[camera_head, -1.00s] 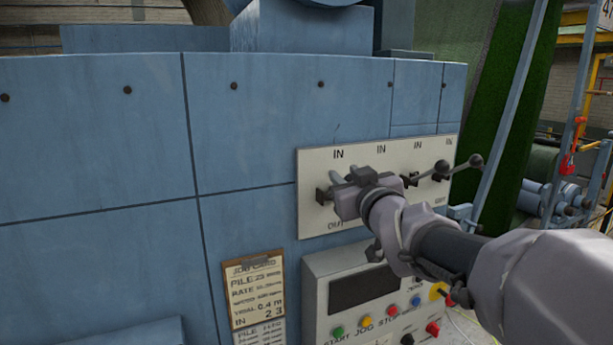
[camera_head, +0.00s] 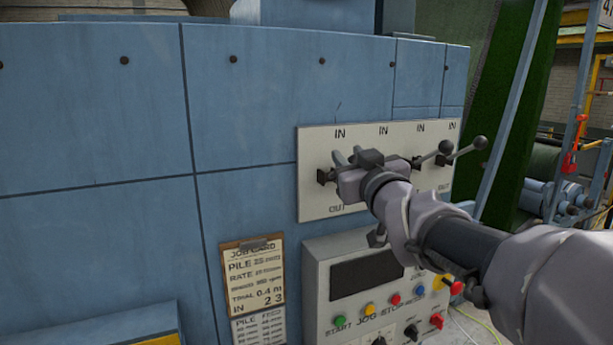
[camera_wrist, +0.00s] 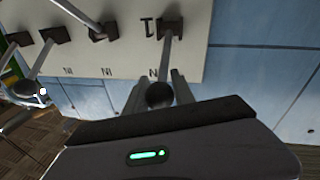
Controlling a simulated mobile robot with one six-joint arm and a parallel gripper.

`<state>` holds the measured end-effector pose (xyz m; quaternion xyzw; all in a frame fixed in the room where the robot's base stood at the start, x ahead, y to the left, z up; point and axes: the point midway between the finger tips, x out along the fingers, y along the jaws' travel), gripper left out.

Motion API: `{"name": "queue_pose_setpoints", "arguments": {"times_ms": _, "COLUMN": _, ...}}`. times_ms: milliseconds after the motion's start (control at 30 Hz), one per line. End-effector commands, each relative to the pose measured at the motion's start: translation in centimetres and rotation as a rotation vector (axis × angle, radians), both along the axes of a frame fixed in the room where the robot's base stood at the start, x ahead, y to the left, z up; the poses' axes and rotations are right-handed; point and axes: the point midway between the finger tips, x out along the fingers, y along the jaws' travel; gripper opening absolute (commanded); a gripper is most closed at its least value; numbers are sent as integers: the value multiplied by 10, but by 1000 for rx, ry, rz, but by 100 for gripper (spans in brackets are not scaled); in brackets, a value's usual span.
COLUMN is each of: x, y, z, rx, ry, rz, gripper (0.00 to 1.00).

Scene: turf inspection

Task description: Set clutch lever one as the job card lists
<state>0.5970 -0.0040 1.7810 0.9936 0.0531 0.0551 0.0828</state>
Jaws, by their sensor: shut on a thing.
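The pale clutch panel (camera_head: 312,205) has a row of levers with IN printed above and OUT below. Clutch lever one (camera_wrist: 171,45) is the leftmost in the head view, where my gripper (camera_head: 350,157) mostly hides it. In the wrist view, which is turned over, its black knob (camera_wrist: 158,95) sits between the two fingers of my gripper (camera_wrist: 157,92), and the lever leans toward the IN side. The job card (camera_head: 253,290) hangs on a brown clipboard lower left; its last line reads IN 2 3.
Two other levers with dark knobs (camera_head: 445,147) (camera_head: 480,142) stick out right of my gripper, tilted up. A control box (camera_head: 318,275) with a dark screen and coloured buttons sits below the panel. The blue machine face (camera_head: 100,140) fills the left.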

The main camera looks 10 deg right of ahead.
Motion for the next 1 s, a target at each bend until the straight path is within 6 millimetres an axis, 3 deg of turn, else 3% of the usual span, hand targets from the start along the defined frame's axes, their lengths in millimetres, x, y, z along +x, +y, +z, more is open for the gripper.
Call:
{"name": "queue_pose_setpoints", "arguments": {"times_ms": 33, "x": -2, "y": 0, "z": -20, "rx": 8, "ry": -33, "rz": 1, "gripper": 0}}
{"name": "queue_pose_setpoints", "arguments": {"times_ms": 200, "x": -9, "y": -2, "z": -37, "rx": 49, "ry": -161, "rz": 1, "gripper": 0}}
{"name": "queue_pose_setpoints", "arguments": {"times_ms": 833, "x": -19, "y": -6, "z": -80, "rx": 222, "ry": -688, "rz": 1, "gripper": 0}}
{"name": "queue_pose_setpoints", "arguments": {"times_ms": 1000, "x": -19, "y": -6, "z": -86, "rx": 223, "ry": -689, "rz": 1, "gripper": 0}}
